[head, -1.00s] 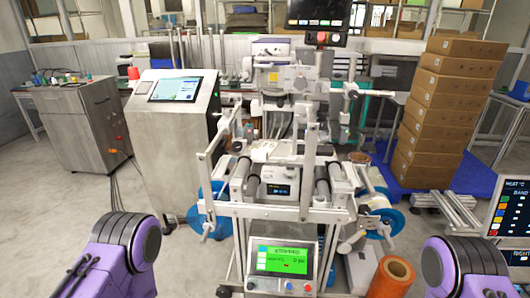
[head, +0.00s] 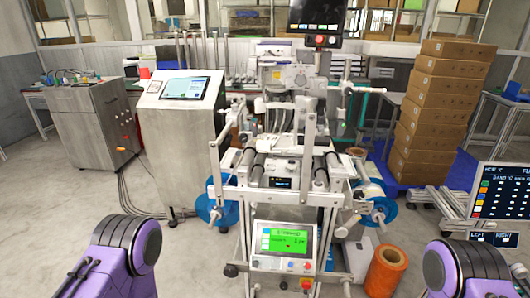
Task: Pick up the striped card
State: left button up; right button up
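I cannot make out a striped card anywhere in the head view. My two purple arm links show at the bottom left and bottom right corners, but both grippers are out of view. A labelling or reel machine (head: 283,200) stands straight ahead, with rollers, a green-lit control panel (head: 285,240) low at its front and blue reels (head: 217,212) at its sides. Small pale items lie on the machine's upper deck, too small to tell apart.
A grey cabinet with a tilted screen (head: 182,145) stands left of the machine. An orange roll (head: 386,268) stands on the floor at its right. Stacked cartons (head: 437,110) rest on a blue pallet. A display with coloured squares (head: 500,192) is at the right edge.

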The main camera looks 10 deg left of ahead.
aim_at(269, 140)
jog(key=k, duration=0.15)
jog(key=u, duration=1.25)
jog(key=i, duration=0.8)
jog(key=z, duration=1.75)
